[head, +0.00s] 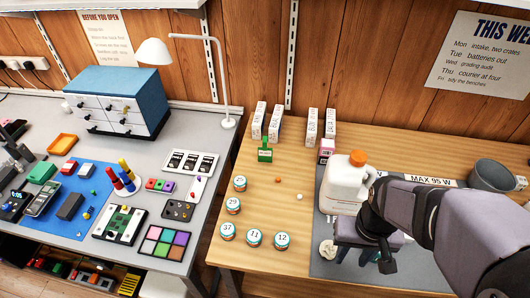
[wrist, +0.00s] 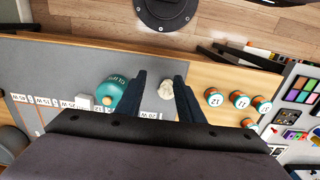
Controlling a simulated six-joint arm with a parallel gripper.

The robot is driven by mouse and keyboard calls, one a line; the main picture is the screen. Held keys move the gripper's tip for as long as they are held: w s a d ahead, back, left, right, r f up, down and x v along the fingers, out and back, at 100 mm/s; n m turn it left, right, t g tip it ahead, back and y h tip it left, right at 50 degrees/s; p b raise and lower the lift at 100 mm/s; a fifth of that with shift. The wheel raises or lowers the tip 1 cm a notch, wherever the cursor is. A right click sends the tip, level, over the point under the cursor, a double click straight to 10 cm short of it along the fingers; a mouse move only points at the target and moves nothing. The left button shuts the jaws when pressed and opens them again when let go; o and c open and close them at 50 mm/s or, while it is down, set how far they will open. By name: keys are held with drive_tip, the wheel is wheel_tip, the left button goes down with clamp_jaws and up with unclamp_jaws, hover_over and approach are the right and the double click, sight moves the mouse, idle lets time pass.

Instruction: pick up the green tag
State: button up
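The green tag (head: 265,153) stands upright on the wooden bench in the head view, in front of the white boxes. It does not show in the wrist view. My gripper (head: 363,260) is over the grey mat, well to the right of the tag and nearer the front edge. In the wrist view my gripper (wrist: 160,77) has its two dark fingers apart. A crumpled white lump (wrist: 166,89) shows between them, with no sign of the fingers touching it.
A white jug (head: 346,188) with an orange cap stands behind my gripper. Several numbered round tins (head: 254,238) stand front left of the mat. A teal container (wrist: 113,90) is beside one finger. White boxes (head: 275,122) stand behind the tag; a pink-and-white box (head: 326,150) is right of it.

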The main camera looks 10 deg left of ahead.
wheel_tip(320, 180, up, 5)
drive_tip(key=w+a+t+y+b, duration=0.1)
drive_tip(key=w+a+t+b, duration=0.4)
drive_tip(key=w+a, duration=0.55)
drive_tip(key=w+a+f+n+t+b, duration=0.1)
drive_tip(key=w+a+t+b, duration=0.3)
drive_tip(key=w+a+t, duration=0.7)
drive_tip(key=w+a+t+y+b, duration=0.15)
drive_tip(key=w+a+b, duration=0.35)
drive_tip(key=w, duration=1.1)
wheel_tip(320, 180, down, 9)
drive_tip(key=h+p, duration=0.1)
drive_tip(key=w+p, duration=0.2)
drive_tip(key=w, duration=0.5)
drive_tip(key=shift+a, duration=0.4)
